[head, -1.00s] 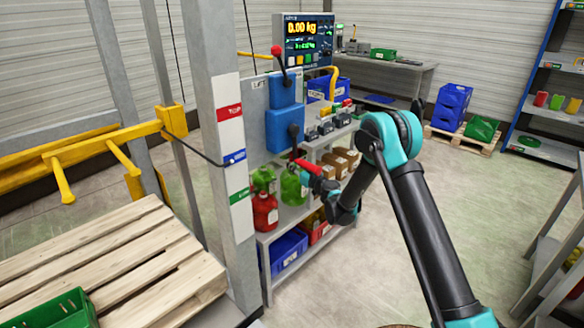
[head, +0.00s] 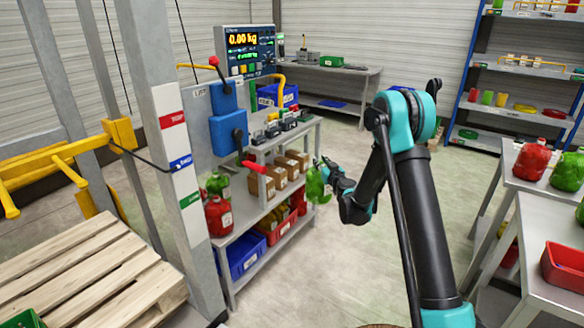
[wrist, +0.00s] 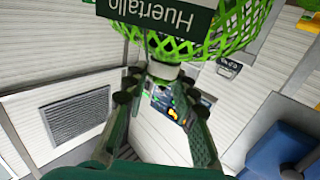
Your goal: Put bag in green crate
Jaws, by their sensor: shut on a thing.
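A green net bag (head: 315,186) hangs from my gripper (head: 330,172) in front of the shelf, in the air. In the wrist view the green mesh (wrist: 228,30) and its dark label reading "Huertallo" (wrist: 160,15) fill the top. My gripper (wrist: 163,75) is shut on the bag's narrow end there. A green crate (head: 24,320) on the wooden pallet shows only a corner at the bottom left of the head view. Its inside is mostly out of view.
A shelf rack (head: 232,262) holds another green bag (head: 218,185), a red bag (head: 219,216), cardboard boxes and bins. A grey post (head: 165,130) stands between pallet (head: 90,270) and rack. Tables (head: 550,225) with red bags stand right. Open floor lies between.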

